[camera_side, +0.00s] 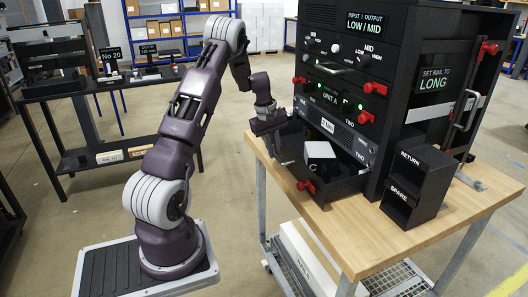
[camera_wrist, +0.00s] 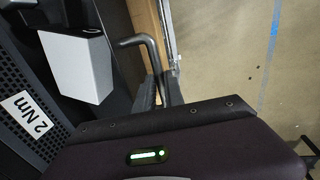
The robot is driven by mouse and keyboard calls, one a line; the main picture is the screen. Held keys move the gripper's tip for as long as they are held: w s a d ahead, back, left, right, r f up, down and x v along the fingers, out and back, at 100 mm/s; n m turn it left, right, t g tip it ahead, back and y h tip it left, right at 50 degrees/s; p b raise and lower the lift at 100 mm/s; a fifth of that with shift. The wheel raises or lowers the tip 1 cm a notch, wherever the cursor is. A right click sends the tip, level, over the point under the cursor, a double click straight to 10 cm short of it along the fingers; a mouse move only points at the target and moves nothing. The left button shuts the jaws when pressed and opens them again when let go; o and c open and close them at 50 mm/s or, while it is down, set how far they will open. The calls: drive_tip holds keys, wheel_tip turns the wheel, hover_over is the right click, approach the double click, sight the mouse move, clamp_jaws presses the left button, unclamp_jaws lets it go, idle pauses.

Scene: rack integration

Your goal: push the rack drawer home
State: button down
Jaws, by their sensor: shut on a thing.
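The black rack (camera_side: 400,60) stands on the wooden bench. Its lowest drawer (camera_side: 335,187) is pulled out and open at the top. A white and black box (camera_side: 321,155) marked "C" lies inside, and it also shows in the wrist view (camera_wrist: 78,65). My gripper (camera_side: 280,140) is at the left side of the drawer front. In the wrist view my two dark fingers (camera_wrist: 160,92) are closed around a bent grey metal handle (camera_wrist: 146,42). The exact contact is partly hidden by the gripper body.
Red latches (camera_side: 306,186) stick out from the rack front. A "2 Nm" panel (camera_side: 327,126) sits above the drawer. A black RETURN/SPARE holder (camera_side: 418,185) stands at the right on the bench (camera_side: 400,236).

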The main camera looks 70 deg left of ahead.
sight(306, 146)
drive_tip(key=w, duration=1.2)
drive_tip(key=shift+w, duration=0.2)
drive_tip(key=c, duration=1.4)
unclamp_jaws()
drive_tip(key=shift+c, duration=0.2)
drive_tip(key=shift+s+r, duration=0.1)
wheel_tip(306, 146, up, 7)
drive_tip(key=s, duration=0.1)
drive_tip(key=shift+s, duration=0.15)
